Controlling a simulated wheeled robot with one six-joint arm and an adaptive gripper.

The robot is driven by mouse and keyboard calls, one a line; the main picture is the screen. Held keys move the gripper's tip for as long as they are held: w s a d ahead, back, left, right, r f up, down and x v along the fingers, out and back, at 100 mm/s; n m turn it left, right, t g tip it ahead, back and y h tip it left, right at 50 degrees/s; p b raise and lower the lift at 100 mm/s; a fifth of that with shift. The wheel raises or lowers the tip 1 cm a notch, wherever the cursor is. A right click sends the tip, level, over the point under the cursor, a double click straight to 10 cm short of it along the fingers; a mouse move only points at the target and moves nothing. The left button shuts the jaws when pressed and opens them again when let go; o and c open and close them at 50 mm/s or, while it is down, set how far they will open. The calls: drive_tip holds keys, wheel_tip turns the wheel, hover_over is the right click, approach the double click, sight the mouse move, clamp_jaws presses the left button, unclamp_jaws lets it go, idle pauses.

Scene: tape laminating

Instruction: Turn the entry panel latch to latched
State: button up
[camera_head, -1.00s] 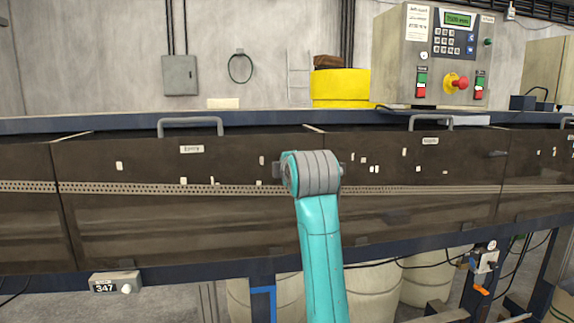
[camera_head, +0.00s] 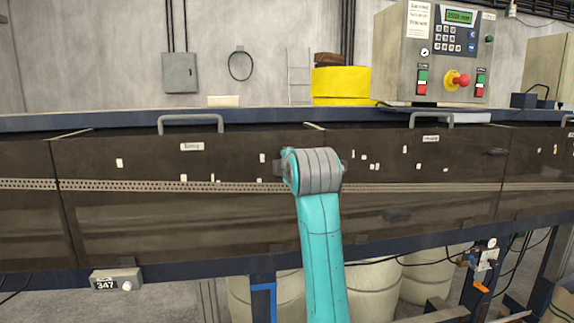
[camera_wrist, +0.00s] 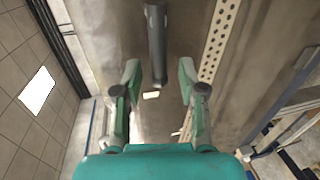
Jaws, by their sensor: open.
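The entry panel (camera_head: 130,215), dark and glassy, carries a small "Entry" label and a grey top handle (camera_head: 190,121). Its latch is not visible in the head view, where my arm covers the panel's right end. In the wrist view a dark grey bar (camera_wrist: 156,45), which looks like the latch handle, comes down from the top edge. My gripper (camera_wrist: 159,80) is open, with one finger on each side of the bar's lower end. Gaps show between the bar and both fingers. My gripper is hidden behind the arm in the head view.
A second panel to the right has its own dark latch (camera_head: 497,152). A control box (camera_head: 435,50) with a red stop button stands above it. A perforated strip (camera_wrist: 218,45) runs beside the bar in the wrist view. Small white tags dot the panels.

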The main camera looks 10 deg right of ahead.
drive_tip(key=s+r, duration=0.2)
drive_tip(key=s, duration=0.9)
